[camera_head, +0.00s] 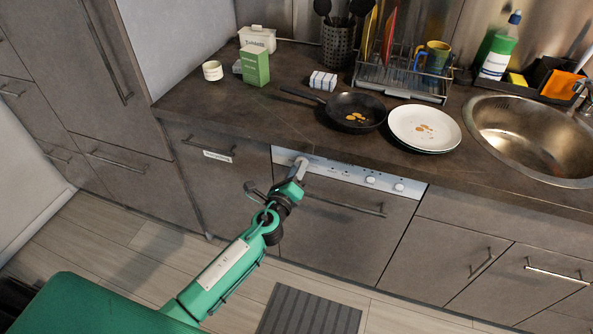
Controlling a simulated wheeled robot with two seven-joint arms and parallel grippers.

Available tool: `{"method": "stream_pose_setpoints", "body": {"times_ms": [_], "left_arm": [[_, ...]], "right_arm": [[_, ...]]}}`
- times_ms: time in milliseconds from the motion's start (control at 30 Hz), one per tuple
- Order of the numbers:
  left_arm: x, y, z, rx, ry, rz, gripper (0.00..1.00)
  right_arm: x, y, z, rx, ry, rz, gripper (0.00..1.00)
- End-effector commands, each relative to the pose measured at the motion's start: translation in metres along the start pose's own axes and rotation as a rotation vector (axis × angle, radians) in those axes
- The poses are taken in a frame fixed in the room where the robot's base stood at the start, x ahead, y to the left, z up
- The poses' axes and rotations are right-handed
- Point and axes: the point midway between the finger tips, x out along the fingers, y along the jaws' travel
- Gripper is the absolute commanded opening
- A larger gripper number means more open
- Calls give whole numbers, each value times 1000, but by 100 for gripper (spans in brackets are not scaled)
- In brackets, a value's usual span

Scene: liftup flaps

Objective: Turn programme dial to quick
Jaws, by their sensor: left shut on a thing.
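The dishwasher's white control panel (349,172) runs under the front edge of the worktop, above a dark door with a bar handle (345,208). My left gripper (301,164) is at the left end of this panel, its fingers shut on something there. The programme dial is hidden behind the fingers, so its pointer and setting cannot be read. Two small round white knobs (370,180) show at the panel's right part. My right gripper is not in view.
On the worktop (290,130) stand a frying pan (356,112), stacked plates (424,127), a green box (255,65) and a dish rack (400,88). A sink (535,135) is at the right. A striped mat (308,312) lies on the floor below the dishwasher.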

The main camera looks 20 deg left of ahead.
Motion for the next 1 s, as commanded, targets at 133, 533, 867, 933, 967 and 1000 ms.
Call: {"method": "stream_pose_setpoints", "body": {"times_ms": [133, 533, 867, 933, 967, 1000], "left_arm": [[-1, 1, -2, -1, 3, 1, 54], [-6, 1, -1, -1, 1, 1, 54], [-63, 2, -2, -2, 3, 1, 54], [-77, 2, -2, -1, 3, 2, 54], [-83, 2, -2, -1, 3, 2, 54], [-91, 2, -2, -1, 3, 2, 54]], "right_arm": [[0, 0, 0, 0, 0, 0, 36], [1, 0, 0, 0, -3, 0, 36], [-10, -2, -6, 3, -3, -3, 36], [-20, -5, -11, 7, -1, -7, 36], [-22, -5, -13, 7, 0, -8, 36], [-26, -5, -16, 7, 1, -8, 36]]}}
